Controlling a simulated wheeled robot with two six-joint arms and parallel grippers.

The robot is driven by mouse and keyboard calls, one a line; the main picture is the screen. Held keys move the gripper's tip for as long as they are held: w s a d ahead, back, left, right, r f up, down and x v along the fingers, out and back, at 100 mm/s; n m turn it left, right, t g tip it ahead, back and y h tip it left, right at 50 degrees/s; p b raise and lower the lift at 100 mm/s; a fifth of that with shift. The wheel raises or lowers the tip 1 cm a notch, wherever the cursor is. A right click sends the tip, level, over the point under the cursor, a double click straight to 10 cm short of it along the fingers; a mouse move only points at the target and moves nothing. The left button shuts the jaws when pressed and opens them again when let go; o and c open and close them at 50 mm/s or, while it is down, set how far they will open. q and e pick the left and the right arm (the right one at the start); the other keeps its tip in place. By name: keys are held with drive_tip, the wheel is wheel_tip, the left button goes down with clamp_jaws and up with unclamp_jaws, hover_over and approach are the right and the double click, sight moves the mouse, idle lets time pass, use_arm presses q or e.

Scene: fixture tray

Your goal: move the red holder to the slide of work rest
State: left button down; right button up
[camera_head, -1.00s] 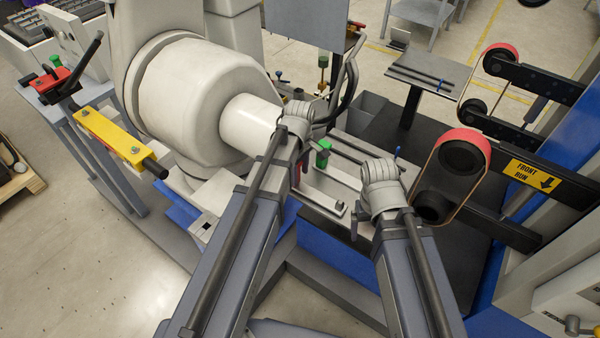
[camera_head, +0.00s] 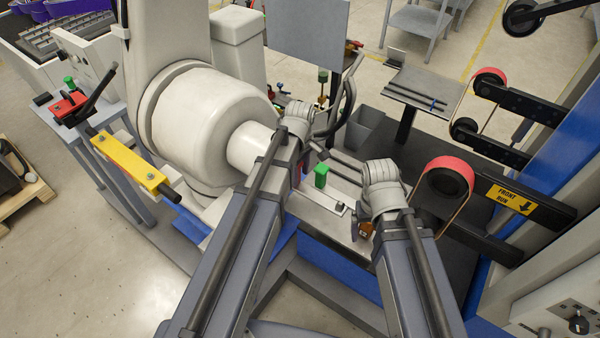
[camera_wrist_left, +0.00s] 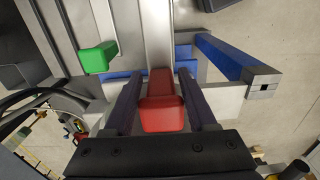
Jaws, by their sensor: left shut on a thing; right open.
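The red holder (camera_wrist_left: 162,108) sits between the two dark fingers of my left gripper (camera_wrist_left: 160,95) in the left wrist view, and the gripper is shut on it. In the head view my left gripper (camera_head: 299,175) is largely hidden by its own arm, with only a sliver of red beside it. My right gripper (camera_head: 366,230) hangs below its wrist, mostly hidden by the arm, and is open. Pale metal rails (camera_head: 322,203) lie between the two arms. I cannot tell which part is the slide of the work rest.
A green block (camera_head: 320,176) stands on the rails and also shows in the left wrist view (camera_wrist_left: 97,58). A large white machine (camera_head: 210,118) is close on the left. A belt grinder (camera_head: 447,180) stands close to my right arm. A small table (camera_head: 430,85) is behind.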

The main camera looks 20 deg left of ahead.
wheel_tip(320, 180, up, 17)
drive_tip(key=p, duration=1.5)
drive_tip(key=shift+f+p, duration=0.15)
drive_tip(key=shift+p, duration=0.25)
